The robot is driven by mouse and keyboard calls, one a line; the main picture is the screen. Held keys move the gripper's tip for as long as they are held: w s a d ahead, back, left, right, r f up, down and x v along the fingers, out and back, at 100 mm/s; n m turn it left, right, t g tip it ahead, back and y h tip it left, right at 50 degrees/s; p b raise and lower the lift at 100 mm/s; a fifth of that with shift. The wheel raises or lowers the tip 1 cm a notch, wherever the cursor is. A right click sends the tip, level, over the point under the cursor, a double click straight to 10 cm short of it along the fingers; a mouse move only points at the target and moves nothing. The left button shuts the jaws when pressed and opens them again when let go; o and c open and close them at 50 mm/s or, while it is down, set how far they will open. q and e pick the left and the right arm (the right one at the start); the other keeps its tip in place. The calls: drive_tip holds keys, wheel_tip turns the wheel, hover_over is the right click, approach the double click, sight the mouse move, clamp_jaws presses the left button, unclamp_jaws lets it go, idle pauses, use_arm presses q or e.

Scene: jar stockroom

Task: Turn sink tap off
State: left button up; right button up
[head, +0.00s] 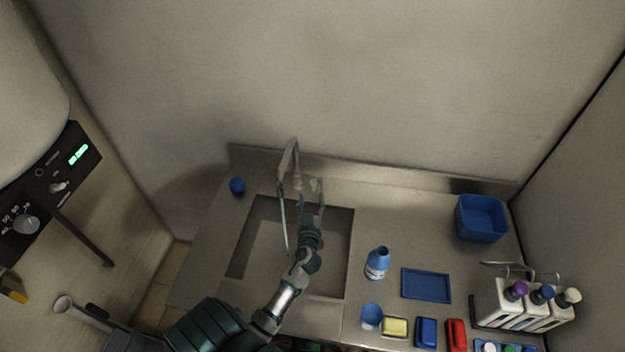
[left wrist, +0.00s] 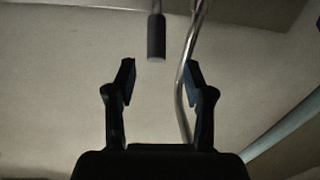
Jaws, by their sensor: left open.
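The metal tap (head: 291,158) rises at the back edge of the sink (head: 262,225) as a tall arched pipe. A thin pale line runs down from it into the basin; I cannot tell whether it is water or pipe. My left gripper (head: 312,192) is over the basin, just right of the tap, open and empty. In the left wrist view, the open fingers of the left gripper (left wrist: 160,82) point at a dark cylindrical tap end (left wrist: 156,38) and a curved metal pipe (left wrist: 182,85) behind the right finger. The tap's lever is not clearly visible. My right gripper is out of view.
A blue cup (head: 237,186) stands left of the sink. Right of it are a blue-capped bottle (head: 377,264), a blue tray (head: 426,285), a blue bin (head: 481,218) and a bottle rack (head: 520,305). A yellow sponge (head: 395,327) lies in front. The wall closes the back.

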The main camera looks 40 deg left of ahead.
sight(315, 183)
use_arm(q)
drive_tip(key=x, duration=0.6)
drive_tip(key=shift+w+d+r+p, duration=0.25)
drive_tip(key=shift+d+p, duration=0.1)
drive_tip(key=shift+p, duration=0.05)
drive_tip(key=shift+w+a, duration=0.4)
drive_tip(key=shift+w, duration=0.1)
drive_tip(key=shift+a+f, duration=0.2)
drive_tip(key=shift+a, duration=0.2)
drive_tip(key=c, duration=0.6)
drive_tip(key=shift+d, duration=0.1)
clamp_jaws()
drive_tip(key=shift+d, duration=0.1)
